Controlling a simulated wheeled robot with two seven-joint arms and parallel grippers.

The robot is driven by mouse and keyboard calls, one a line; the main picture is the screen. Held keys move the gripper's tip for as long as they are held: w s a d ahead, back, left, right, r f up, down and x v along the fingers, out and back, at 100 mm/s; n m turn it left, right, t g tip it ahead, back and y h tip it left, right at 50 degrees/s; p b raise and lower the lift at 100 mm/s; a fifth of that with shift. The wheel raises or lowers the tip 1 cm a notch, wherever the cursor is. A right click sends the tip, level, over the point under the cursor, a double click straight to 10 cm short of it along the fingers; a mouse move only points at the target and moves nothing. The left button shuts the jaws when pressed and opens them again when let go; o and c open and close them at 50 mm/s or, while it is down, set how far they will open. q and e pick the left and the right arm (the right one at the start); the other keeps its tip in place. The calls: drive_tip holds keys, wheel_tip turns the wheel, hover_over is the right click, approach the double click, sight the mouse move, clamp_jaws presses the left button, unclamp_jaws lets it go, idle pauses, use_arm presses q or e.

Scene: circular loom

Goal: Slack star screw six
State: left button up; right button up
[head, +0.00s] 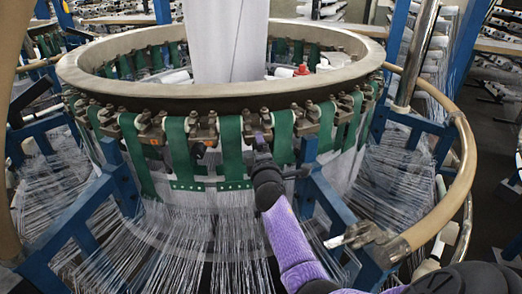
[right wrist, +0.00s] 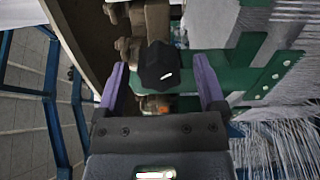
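In the right wrist view a black faceted star-shaped knob (right wrist: 158,66) sits between the two purple fingers of my right gripper (right wrist: 160,80). The gripper is open, with a finger on either side of the knob and a visible gap to each. In the head view the right gripper (head: 261,139) reaches up to the loom's front, just below the rim, between green straps. It mostly hides the knob there. I cannot read any number on the knob. My left gripper is not in view.
The loom's round metal rim (head: 190,93) carries a row of brackets and bolts, with green straps (head: 179,146) hanging below. Blue frame posts (head: 80,215) and fine white threads (head: 190,245) surround it. A curved tan rail (head: 455,190) stands at right.

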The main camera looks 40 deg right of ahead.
drive_tip(key=p+v, duration=0.2)
drive_tip(key=v, duration=0.5)
drive_tip(key=shift+p, duration=0.35)
